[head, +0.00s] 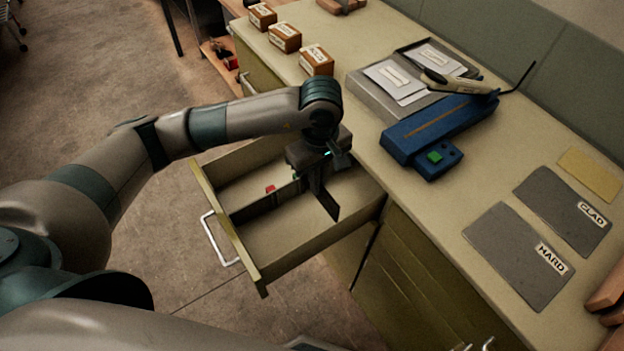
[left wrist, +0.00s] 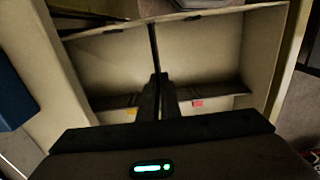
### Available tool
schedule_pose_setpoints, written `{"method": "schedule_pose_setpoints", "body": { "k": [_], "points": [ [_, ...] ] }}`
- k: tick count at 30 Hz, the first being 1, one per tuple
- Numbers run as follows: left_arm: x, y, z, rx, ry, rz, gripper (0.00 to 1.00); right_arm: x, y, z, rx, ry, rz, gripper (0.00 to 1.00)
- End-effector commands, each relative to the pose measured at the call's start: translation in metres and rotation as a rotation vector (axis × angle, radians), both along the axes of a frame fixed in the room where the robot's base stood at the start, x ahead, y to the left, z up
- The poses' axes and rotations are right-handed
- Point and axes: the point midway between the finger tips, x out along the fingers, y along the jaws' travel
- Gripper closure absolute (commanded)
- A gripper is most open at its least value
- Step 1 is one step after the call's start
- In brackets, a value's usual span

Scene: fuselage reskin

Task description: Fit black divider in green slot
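The black divider (head: 328,203) is a thin dark panel hanging below my left gripper (head: 318,178), over the open drawer (head: 290,243). In the left wrist view the divider (left wrist: 153,48) shows edge-on as a thin dark line running from between the fingers of my left gripper (left wrist: 160,88), which are shut on it. A dark cross partition (head: 262,206) stands in the drawer; a red mark (head: 270,188) shows by it. The left wrist view shows a yellow mark (left wrist: 131,112) and the red mark (left wrist: 197,102) on either side of the fingers. My right gripper is out of view.
The worktop (head: 440,215) lies right of the drawer. It carries a blue device (head: 430,130) with a green button, a grey tray (head: 375,97), grey sheets (head: 518,255) and several small brown boxes (head: 285,37). The floor left of the drawer is clear.

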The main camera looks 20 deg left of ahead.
Motion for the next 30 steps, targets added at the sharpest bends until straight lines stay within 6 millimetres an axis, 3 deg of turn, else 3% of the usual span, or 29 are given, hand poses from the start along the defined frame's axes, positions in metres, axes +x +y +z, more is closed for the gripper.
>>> {"method": "schedule_pose_setpoints", "body": {
  "k": [1, 30],
  "points": [
    [0.000, 0.000, -0.016, 0.000, 0.000, 0.000, 1.00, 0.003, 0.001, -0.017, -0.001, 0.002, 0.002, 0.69],
    [0.000, 0.000, -0.016, 0.000, 0.000, 0.000, 1.00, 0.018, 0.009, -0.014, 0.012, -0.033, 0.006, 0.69]
  ]
}}
